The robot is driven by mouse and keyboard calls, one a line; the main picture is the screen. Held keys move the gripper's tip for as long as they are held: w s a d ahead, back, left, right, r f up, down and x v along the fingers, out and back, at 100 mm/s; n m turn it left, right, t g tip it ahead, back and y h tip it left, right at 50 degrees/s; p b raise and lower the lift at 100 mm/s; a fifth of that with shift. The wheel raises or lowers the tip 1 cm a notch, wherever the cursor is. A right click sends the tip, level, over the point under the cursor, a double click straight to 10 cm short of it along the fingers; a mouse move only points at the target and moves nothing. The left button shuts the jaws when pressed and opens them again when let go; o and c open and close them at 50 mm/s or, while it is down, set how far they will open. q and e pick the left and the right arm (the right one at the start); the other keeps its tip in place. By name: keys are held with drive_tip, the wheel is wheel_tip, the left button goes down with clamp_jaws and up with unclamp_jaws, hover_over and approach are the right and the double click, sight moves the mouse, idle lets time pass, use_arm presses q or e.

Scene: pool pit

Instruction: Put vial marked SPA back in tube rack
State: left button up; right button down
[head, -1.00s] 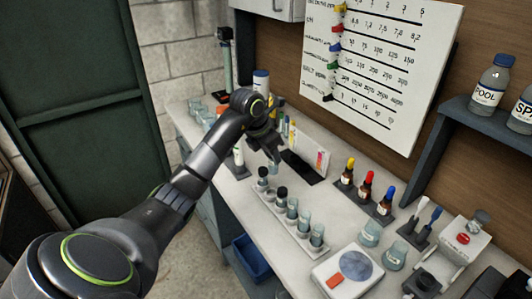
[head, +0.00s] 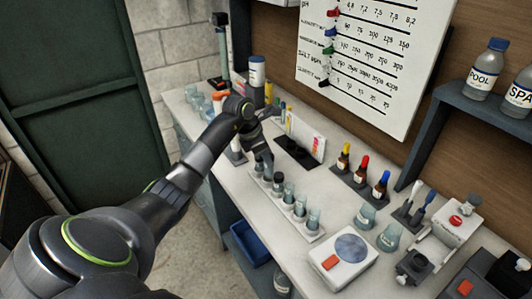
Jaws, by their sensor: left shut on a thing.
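The white tube rack (head: 315,237) stands on the bench, holding a row of glass vials, some with dark caps. My left gripper (head: 263,158) is shut at the far end of the rack, low over its far vials. The thing between its fingers is mostly hidden by the fingers and looks like a vial. I cannot read an SPA mark on it, nor tell whether it is seated in a hole. A dark-capped vial (head: 278,183) stands in the rack just nearer than the gripper. My right gripper is not in view.
A round-plate device (head: 348,250) sits near the rack's near end. Dropper bottles (head: 361,170) stand to the right. Labelled bottles (head: 485,70) stand on the shelf. Bare bench lies between rack and droppers.

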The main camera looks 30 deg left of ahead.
use_arm(q)
drive_tip(key=shift+f, duration=0.15)
drive_tip(key=shift+f, duration=0.25)
drive_tip(key=shift+f+b, duration=0.4)
drive_tip(key=shift+b, duration=0.25)
drive_tip(key=shift+f+b, duration=0.4)
drive_tip(key=shift+f+b, duration=0.15)
drive_tip(key=shift+b, duration=0.3)
